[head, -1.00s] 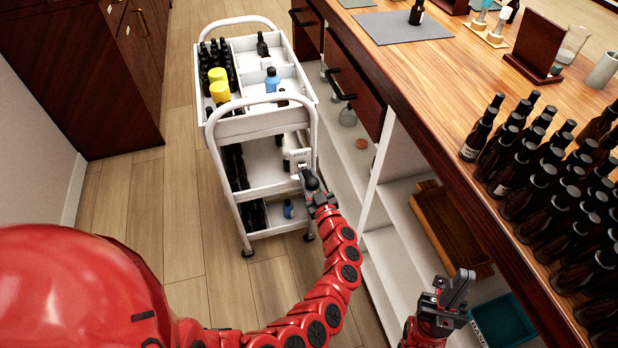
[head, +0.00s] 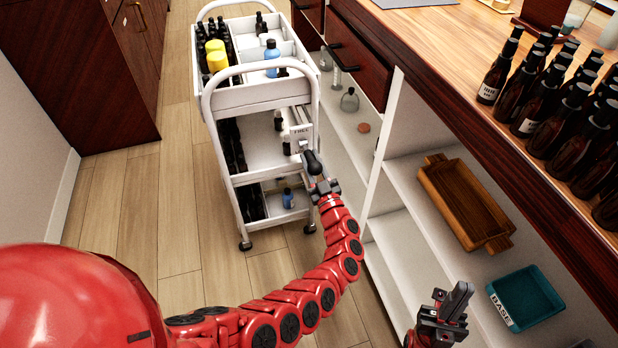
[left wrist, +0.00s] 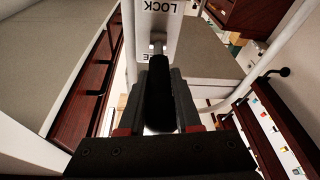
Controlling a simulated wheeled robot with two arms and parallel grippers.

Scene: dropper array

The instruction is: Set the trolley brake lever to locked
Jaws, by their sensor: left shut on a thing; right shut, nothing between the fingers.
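The white trolley (head: 262,95) stands on the wood floor beside the bench. Its brake lever has a black handle (head: 312,161) at a white plate (head: 301,134) on the trolley's near right side. My left gripper (head: 323,186) is shut on this handle. In the left wrist view the handle (left wrist: 159,85) lies between the two fingers, below a metal stem on the plate (left wrist: 160,22). LOCK reads at the plate's top; a second word beside the handle is partly hidden. The lever's exact setting is unclear. My right gripper (head: 455,302) is shut and empty, low in front of the shelves.
Floor left of the trolley is clear.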

